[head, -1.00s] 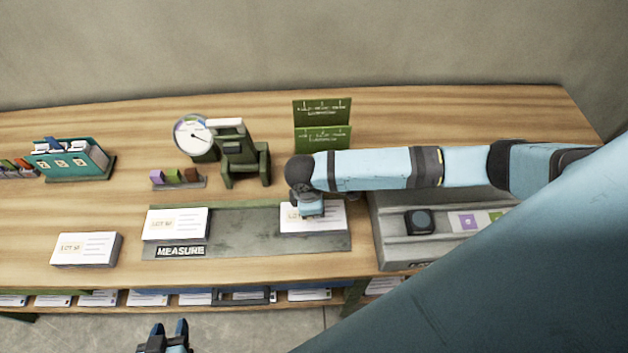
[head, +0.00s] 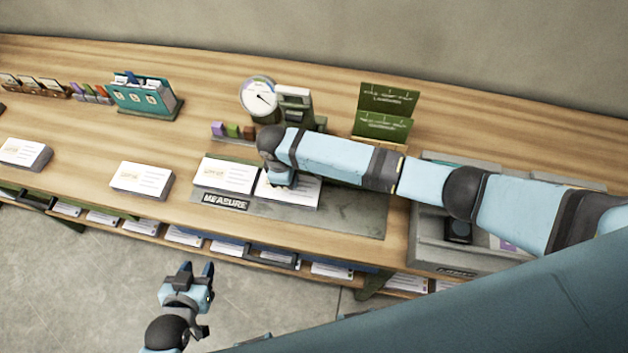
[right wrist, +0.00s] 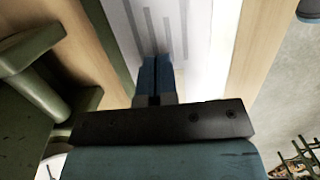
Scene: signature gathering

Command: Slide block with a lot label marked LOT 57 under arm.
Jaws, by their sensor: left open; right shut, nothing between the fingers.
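Two white blocks sit side by side on the grey MEASURE strip (head: 345,213): a left block (head: 226,172) and a right block (head: 300,191). The left one has a tan lot label whose number I cannot read for sure; the right one's label is hidden. My right gripper (head: 280,181) is shut and empty at the right block, hiding its left part. In the right wrist view its fingertips (right wrist: 155,60) are over the white top (right wrist: 200,35). A dial gauge (head: 259,97) beside a green stand with an arm (head: 296,103) stands behind the strip. My left gripper (head: 197,268) is open, in front of the table.
More white blocks lie at left, one near (head: 142,180) and one farther (head: 24,153). Small coloured blocks (head: 232,131), a teal card holder (head: 145,97) and green sign boards (head: 384,120) stand behind. A grey tray (head: 425,235) is at right. The strip's right part is clear.

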